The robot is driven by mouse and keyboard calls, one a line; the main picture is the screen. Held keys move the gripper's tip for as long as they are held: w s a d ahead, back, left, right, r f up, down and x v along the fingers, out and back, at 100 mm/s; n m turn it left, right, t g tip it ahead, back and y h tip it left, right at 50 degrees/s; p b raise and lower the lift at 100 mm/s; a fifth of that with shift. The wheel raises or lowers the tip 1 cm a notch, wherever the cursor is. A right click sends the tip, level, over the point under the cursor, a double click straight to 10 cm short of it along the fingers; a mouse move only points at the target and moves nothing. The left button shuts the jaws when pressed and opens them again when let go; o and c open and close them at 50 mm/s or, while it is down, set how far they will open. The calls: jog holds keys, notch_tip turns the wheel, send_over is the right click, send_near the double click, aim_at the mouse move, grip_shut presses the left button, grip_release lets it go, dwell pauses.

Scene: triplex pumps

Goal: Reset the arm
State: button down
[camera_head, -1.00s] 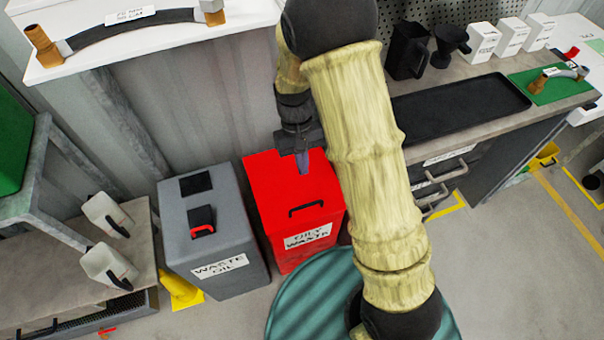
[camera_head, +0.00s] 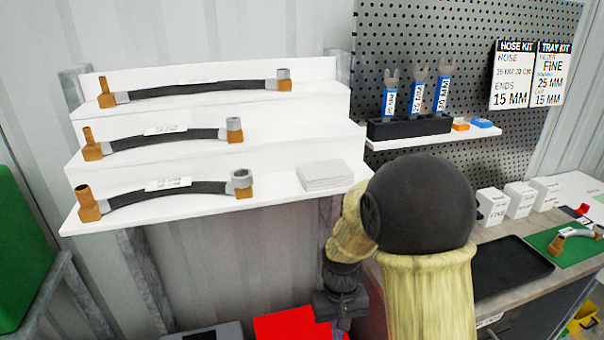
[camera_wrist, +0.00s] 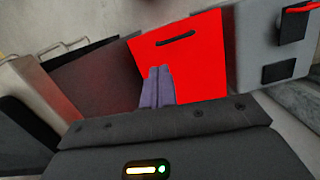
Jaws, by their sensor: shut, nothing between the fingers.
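My gripper (camera_wrist: 157,86) is shut and empty, with its two purple-grey fingertips together in the wrist view. It points down above the red oily waste bin (camera_wrist: 190,65), apart from the lid as far as I can tell. In the head view my arm hangs at the lower right of centre, bent at a dark joint. The wrist shows at the bottom, over the red bin's top (camera_head: 288,325). The fingertips are mostly cut off or hidden there.
White stepped shelves (camera_head: 270,205) with several hoses stand at the back left. A pegboard shelf (camera_head: 430,138) holds wrenches. A black tray (camera_head: 508,268) and white boxes (camera_head: 520,200) sit on the right workbench. A grey bin (camera_wrist: 255,45) stands beside the red one.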

jog(key=s+d+r+m+t, duration=0.2)
jog(key=s+d+r+t, duration=0.2)
jog(key=s+d+r, duration=0.25)
jog(key=w+p+v, duration=0.3)
jog(key=p+v, duration=1.1)
jog(key=p, duration=0.1)
jog(key=shift+d+r+p, duration=0.4)
jog(key=shift+d+r, duration=0.05)
jog(key=shift+r, duration=0.35)
